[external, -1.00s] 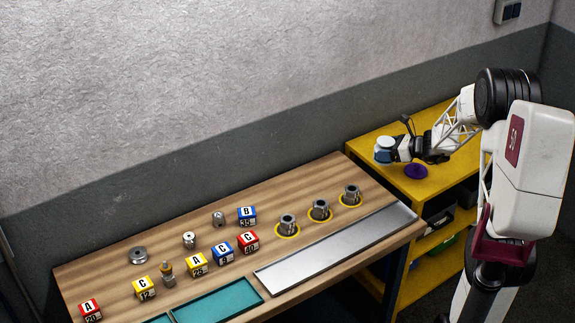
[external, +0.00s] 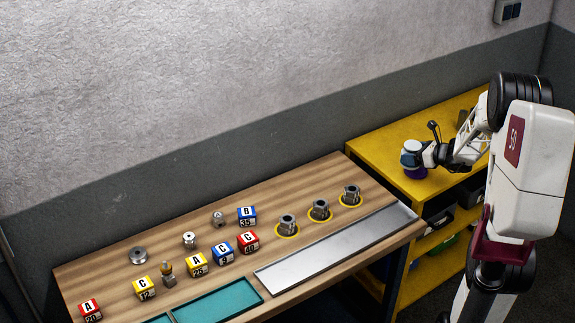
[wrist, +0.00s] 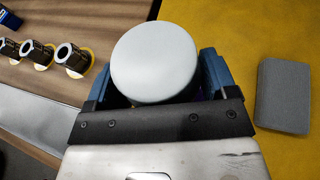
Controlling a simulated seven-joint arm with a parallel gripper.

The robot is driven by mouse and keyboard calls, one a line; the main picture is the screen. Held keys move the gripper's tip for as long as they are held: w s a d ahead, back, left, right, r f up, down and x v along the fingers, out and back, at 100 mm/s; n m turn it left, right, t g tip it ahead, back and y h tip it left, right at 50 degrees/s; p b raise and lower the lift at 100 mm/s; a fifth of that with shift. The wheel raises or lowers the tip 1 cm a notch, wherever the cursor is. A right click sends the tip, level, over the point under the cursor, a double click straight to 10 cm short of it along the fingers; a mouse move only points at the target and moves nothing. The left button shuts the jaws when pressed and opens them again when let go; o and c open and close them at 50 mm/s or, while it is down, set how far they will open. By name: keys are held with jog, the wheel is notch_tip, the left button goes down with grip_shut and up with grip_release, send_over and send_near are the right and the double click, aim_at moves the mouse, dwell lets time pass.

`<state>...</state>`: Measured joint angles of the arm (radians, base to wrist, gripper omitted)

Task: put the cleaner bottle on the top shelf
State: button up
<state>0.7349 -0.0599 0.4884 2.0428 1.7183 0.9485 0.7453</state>
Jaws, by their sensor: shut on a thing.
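My gripper (wrist: 155,95) is shut on the cleaner bottle (wrist: 155,60), with one blue finger on each side of it. In the wrist view I see mostly its round, pale top, and its lower body is hidden. In the external view the bottle (external: 411,147) is at my gripper (external: 416,154), over the yellow top shelf (external: 375,150). I cannot tell whether its base touches the shelf. A purple round thing (external: 415,174) shows just below the bottle and gripper, partly hidden by them.
A grey block (wrist: 285,96) lies on the yellow top to the right in the wrist view. The wooden table (external: 330,180) with several metal parts and lettered blocks stands to the left. Lower shelves (external: 440,222) hold dark bins. The shelf's left part is clear.

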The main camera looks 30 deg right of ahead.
jog(key=shift+w, duration=0.1)
jog(key=w+d, duration=0.2)
jog(key=w, duration=0.2)
jog(key=w+d+f, duration=0.1)
jog(key=w+d, duration=0.2)
jog(key=w, duration=0.2)
jog(key=w+d, duration=0.2)
jog(key=w, duration=0.2)
jog(key=shift+w+d+f, duration=0.25)
jog(key=shift+w+d, duration=0.15)
jog(key=shift+f, duration=1.7)
jog(key=shift+f, duration=0.15)
jog(key=o, duration=1.1)
